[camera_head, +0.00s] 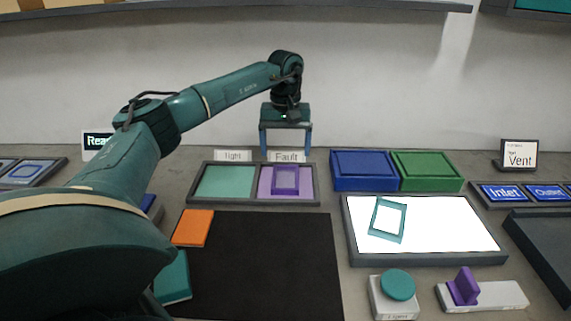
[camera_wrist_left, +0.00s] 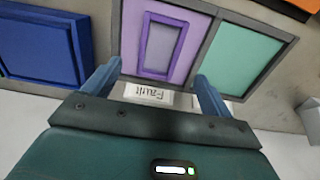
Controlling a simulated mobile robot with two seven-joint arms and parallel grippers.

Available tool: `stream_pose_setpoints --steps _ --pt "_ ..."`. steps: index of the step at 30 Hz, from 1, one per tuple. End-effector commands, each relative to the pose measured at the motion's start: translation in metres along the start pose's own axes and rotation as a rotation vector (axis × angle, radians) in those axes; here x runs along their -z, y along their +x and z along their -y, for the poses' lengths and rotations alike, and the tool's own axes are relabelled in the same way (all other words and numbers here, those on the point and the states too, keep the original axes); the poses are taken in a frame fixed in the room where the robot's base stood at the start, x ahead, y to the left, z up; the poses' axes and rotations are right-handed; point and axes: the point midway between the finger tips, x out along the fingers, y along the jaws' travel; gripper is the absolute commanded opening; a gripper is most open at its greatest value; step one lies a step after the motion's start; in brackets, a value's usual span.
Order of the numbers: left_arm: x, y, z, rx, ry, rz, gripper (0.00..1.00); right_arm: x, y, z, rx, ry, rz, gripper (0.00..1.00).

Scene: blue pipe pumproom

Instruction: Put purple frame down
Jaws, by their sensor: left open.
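The purple frame (camera_head: 285,192) lies flat on the light purple pad (camera_head: 306,187) in the right compartment of a two-part tray (camera_head: 254,202), behind which stands the "Fault" label (camera_head: 286,156). My left gripper (camera_head: 285,150) is open and empty, fingers down, above and behind the label side of the tray, apart from the frame. In the left wrist view the frame (camera_wrist_left: 146,45) lies whole inside its compartment, beyond the spread fingertips (camera_wrist_left: 158,72). My right gripper is out of view.
The tray's left compartment has a bare green pad (camera_head: 226,182). Blue (camera_head: 363,170) and green (camera_head: 427,170) boxes stand to the right. A teal frame (camera_head: 376,218) lies on a white lit panel (camera_head: 460,228).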

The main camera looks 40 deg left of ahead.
Motion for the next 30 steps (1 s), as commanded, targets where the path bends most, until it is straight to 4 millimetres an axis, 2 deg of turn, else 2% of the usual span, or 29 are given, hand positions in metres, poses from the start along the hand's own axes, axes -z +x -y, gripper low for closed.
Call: stream_pose_setpoints --steps 3,9,30 --pt "0.000 -0.022 -0.001 -0.002 0.001 -0.002 0.85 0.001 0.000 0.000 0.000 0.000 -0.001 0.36" --pt "0.000 -0.040 -0.001 0.000 0.001 0.000 0.85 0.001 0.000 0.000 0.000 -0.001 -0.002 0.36" --pt "0.000 -0.042 0.000 0.001 0.001 0.000 0.85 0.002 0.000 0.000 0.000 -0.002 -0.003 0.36"
